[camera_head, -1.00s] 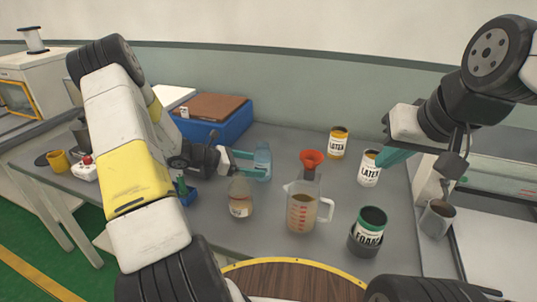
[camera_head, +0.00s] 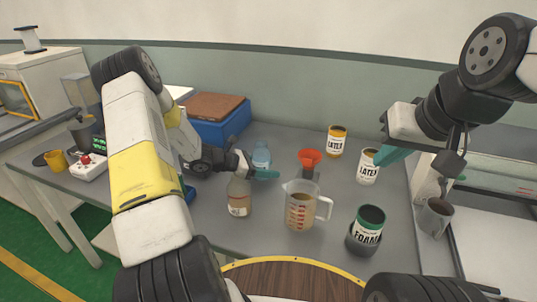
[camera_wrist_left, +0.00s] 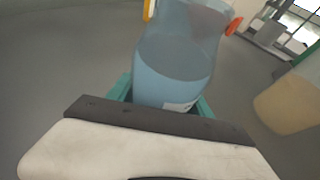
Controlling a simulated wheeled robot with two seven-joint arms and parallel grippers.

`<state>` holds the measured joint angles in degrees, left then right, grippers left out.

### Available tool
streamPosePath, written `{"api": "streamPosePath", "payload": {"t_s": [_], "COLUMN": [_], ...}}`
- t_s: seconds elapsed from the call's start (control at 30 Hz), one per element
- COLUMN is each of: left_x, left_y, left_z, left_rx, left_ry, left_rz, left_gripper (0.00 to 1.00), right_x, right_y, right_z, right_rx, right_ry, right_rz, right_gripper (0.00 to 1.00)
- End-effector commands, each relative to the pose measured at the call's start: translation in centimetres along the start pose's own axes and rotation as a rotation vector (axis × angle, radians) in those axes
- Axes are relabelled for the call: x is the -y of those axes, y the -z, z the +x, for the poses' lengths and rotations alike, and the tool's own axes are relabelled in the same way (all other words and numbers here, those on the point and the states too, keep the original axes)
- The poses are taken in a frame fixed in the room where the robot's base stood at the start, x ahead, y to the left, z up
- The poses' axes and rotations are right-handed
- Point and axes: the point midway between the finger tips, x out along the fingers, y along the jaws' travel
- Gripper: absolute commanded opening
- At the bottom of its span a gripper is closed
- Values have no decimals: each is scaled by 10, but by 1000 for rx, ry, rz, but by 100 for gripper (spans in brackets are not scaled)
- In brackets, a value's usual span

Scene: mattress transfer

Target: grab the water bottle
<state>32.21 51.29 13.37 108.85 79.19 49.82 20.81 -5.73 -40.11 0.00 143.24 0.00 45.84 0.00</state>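The water bottle (camera_head: 261,155) is clear blue and stands upright on the table, near the blue box. My left gripper (camera_head: 262,170) is at the bottle, with one teal finger across the front of its lower part; the other finger is hidden. In the left wrist view the bottle (camera_wrist_left: 175,65) lies between the teal fingers (camera_wrist_left: 163,98), one on each side. They look open around it, and firm contact cannot be made out. My right gripper (camera_head: 396,152) is above the table's right side beside a latex can; its finger gap is not clear.
A brown-labelled bottle (camera_head: 239,196) stands just in front of my left gripper. A measuring jug (camera_head: 300,208), a red funnel (camera_head: 310,157), latex cans (camera_head: 337,142) (camera_head: 368,168) and a foam can (camera_head: 368,228) stand to the right. A blue box (camera_head: 222,127) is behind left.

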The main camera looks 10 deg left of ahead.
Motion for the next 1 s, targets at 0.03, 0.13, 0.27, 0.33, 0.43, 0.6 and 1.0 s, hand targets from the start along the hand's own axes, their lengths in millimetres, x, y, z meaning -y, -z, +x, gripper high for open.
{"api": "streamPosePath", "payload": {"t_s": [0.03, 0.13, 0.27, 0.33, 0.43, 0.6, 1.0], "left_x": [0, 0, 0, 0, 0, 0, 0], "left_y": [0, 0, -1, -1, -1, -2, -21], "left_z": [0, 0, 0, 0, 0, -1, -9], "left_rx": [0, 0, 1, 1, 1, 1, 1], "left_ry": [0, 0, 0, 0, 0, 0, -1], "left_rz": [0, 0, 1, 1, 0, 1, 2], "left_gripper": [37, 18, 0, 0, 0, 0, 0], "right_x": [0, 0, 0, 0, 0, 0, 0], "right_y": [0, 0, 0, 0, 0, 0, 0], "right_z": [0, 0, 0, 0, 0, 0, 0], "right_rx": [0, 0, 0, 0, 0, 0, 0], "right_ry": [0, 0, 0, 0, 0, 0, 0], "right_rz": [0, 0, 0, 0, 0, 0, 0], "right_gripper": [0, 0, 0, 0, 0, 0, 0]}}
